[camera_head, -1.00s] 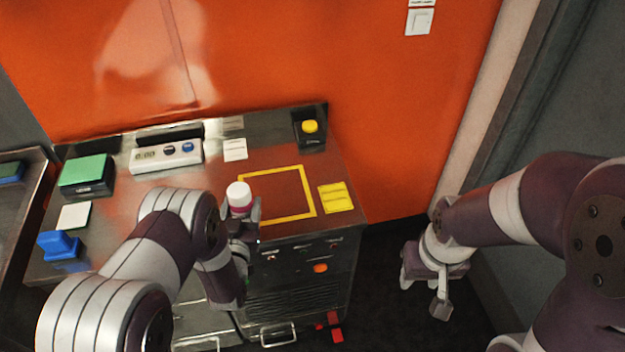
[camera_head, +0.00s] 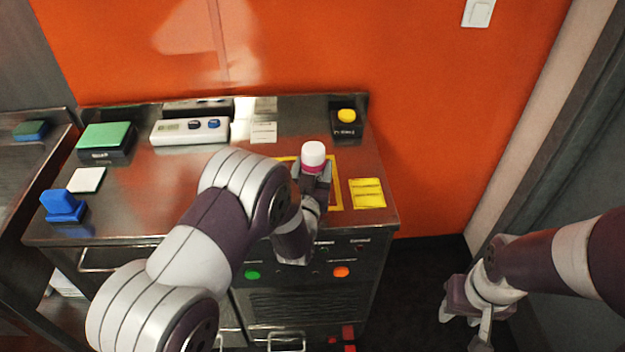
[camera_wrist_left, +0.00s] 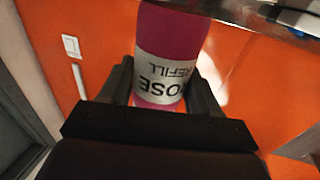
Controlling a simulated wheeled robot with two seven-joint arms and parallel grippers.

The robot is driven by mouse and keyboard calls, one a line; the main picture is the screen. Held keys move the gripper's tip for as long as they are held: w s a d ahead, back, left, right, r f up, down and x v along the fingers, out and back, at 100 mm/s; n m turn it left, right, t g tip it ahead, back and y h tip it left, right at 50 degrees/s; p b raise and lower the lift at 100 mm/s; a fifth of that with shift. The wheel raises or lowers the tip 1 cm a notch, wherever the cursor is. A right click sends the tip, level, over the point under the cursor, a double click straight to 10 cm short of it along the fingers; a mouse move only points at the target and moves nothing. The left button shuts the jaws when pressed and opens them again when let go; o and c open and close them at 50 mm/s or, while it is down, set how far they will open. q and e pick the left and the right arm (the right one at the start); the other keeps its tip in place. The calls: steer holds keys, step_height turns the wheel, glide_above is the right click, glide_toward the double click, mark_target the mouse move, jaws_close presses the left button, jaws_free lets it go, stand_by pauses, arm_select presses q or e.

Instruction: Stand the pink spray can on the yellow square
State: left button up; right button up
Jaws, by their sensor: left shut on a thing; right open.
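The pink spray can (camera_head: 313,157) has a white cap and stands upright in my left gripper (camera_head: 312,182). My left gripper is shut on it. In the left wrist view the can (camera_wrist_left: 168,60) shows a pale label between the dark fingers (camera_wrist_left: 158,95). In the head view the can is over the yellow square outline (camera_head: 336,185) on the counter. The arm and can hide much of the square's left and front sides. I cannot tell whether the can's base touches the counter. My right gripper (camera_head: 467,318) is open and empty, low at the right, away from the counter.
A yellow pad (camera_head: 367,193) lies right of the square. A black box with a yellow button (camera_head: 346,118) stands behind. A white timer box (camera_head: 188,131), a green-topped block (camera_head: 107,138), a white tile (camera_head: 86,180) and a blue stamp-like object (camera_head: 62,205) are at the left.

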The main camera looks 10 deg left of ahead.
arm_select(q)
step_height(320, 180, down, 4)
steer(key=shift+w+r, duration=0.1)
steer(key=shift+r, duration=0.05)
steer(key=o, duration=1.2)
steer(key=shift+d, duration=0.1)
steer(key=shift+s+r, duration=0.15)
steer(key=shift+s, duration=0.05)
steer(key=s+a+g, duration=0.1)
steer(key=s+g, duration=0.4)
steer(key=s, duration=0.4)
steer(key=s+a+g, duration=0.2)
steer(key=s+g, duration=0.4)
steer(key=s, duration=0.3)
steer(key=s+a+g+h+b, duration=0.1)
steer(key=s+a+g, duration=0.1)
steer(key=s+g, duration=0.3)
steer(key=shift+s+r+m+g, duration=0.2)
steer(key=shift+s, duration=0.75)
steer(key=shift+s+r+m+g, duration=0.15)
steer(key=shift+s+m+g, duration=0.05)
steer(key=shift+s, duration=0.75)
